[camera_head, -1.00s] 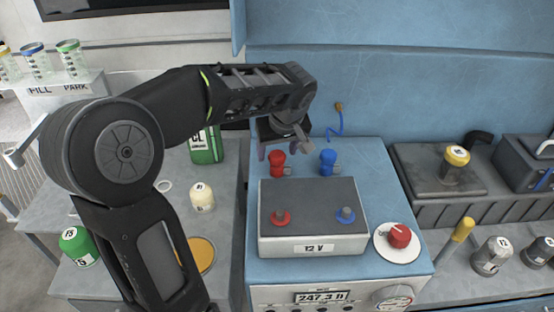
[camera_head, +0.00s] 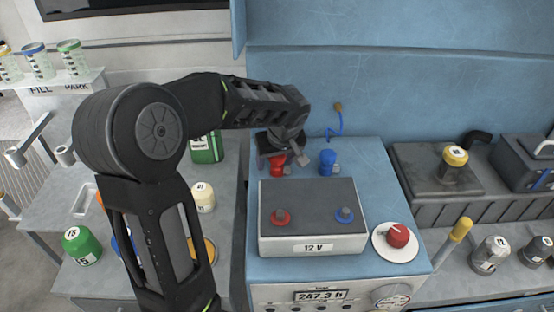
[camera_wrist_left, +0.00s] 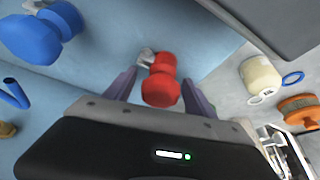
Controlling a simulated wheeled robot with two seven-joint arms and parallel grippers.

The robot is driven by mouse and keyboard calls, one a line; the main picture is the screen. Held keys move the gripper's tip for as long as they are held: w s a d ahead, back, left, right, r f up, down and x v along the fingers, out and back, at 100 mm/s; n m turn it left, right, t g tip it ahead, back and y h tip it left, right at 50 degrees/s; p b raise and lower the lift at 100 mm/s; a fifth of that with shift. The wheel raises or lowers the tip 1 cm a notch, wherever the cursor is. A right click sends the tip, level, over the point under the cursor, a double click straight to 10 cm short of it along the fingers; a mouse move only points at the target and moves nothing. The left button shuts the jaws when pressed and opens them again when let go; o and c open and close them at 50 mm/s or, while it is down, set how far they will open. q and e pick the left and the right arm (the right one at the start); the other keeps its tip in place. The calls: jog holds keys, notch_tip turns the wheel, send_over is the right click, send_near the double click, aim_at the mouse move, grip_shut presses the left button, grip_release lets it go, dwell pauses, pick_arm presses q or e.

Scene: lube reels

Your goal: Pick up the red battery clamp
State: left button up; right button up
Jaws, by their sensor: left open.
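The red battery clamp (camera_head: 278,170) stands on the blue bench top behind the grey 12 V battery box (camera_head: 312,206). In the head view its upper part is hidden by my left gripper (camera_head: 277,165), which is above it. In the left wrist view the red clamp (camera_wrist_left: 161,80) sits between the two purple fingers of my left gripper (camera_wrist_left: 158,92). The fingers are open, with a gap on both sides of the clamp. The blue battery clamp (camera_head: 327,162) stands to the right of the red one; it also shows in the wrist view (camera_wrist_left: 40,32). My right gripper is not in view.
A green can (camera_head: 207,147) and a cream jar (camera_head: 203,197) stand left on the grey bench. A blue wall rises behind.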

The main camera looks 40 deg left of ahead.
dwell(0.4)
pick_arm(q)
grip_shut()
dwell(0.5)
